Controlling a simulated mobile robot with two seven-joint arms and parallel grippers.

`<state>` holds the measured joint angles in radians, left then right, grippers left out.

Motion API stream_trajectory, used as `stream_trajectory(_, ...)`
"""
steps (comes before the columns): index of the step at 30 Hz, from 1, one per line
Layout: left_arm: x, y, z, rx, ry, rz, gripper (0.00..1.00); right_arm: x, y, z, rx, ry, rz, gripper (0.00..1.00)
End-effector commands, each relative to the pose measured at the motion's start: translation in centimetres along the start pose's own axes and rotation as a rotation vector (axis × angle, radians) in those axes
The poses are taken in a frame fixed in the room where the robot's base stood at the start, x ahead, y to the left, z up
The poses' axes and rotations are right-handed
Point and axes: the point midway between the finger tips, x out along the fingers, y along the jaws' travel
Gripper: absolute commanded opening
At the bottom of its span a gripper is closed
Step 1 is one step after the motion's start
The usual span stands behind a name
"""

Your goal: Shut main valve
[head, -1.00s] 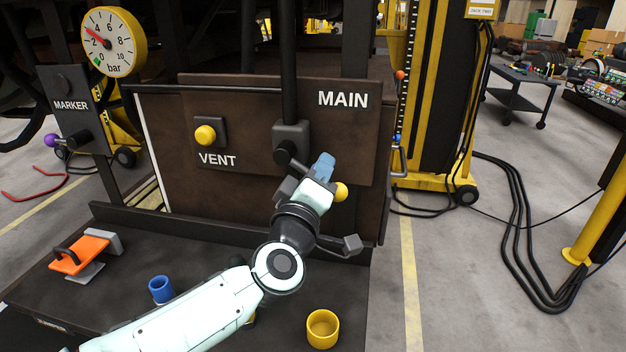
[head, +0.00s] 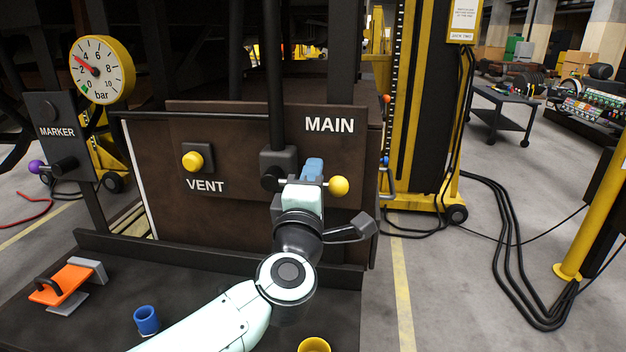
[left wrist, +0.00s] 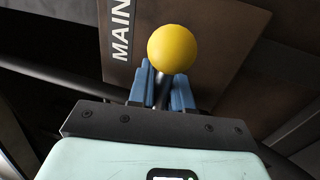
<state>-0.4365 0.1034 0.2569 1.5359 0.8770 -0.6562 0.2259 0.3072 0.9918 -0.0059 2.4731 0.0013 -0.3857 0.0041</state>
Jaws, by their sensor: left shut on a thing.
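The main valve sits below the MAIN label (head: 329,125) on the brown panel. Its dark body (head: 277,162) is on a vertical pipe, and its lever ends in a yellow ball (head: 339,186). In the head view the lever points right, about level. My left gripper (head: 313,170) is shut on the lever's rod, between the valve body and the ball. In the left wrist view the blue fingers (left wrist: 162,92) stand on both sides of the metal rod, just below the yellow ball (left wrist: 172,49). My right gripper is not in view.
A yellow VENT button (head: 193,161) is left of the valve. A pressure gauge (head: 101,70) and the MARKER valve's purple knob (head: 35,166) are further left.

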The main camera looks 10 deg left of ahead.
Motion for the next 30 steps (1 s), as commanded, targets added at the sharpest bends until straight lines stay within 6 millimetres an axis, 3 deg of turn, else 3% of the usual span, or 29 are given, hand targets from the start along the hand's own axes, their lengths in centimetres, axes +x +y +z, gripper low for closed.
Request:
stream_trajectory(11, 0.0, 0.2, -0.1, -0.011, 0.003, 0.003, 0.00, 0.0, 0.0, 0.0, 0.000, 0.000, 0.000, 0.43)
stream_trajectory(12, 0.0, 0.2, -0.1, -0.011, 0.003, 0.004, 0.22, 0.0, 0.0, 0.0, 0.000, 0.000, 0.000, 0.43)
stream_trajectory(14, 0.0, 0.2, -0.1, -0.010, 0.003, 0.004, 0.40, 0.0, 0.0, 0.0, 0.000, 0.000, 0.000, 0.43)
stream_trajectory(24, -0.2, 0.1, 0.0, -0.007, 0.002, 0.002, 0.40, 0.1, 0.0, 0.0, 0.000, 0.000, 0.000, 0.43)
stream_trajectory(30, -3.0, 0.1, 0.0, -0.008, 0.000, 0.003, 0.40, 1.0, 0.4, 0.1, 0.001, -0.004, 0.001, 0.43)
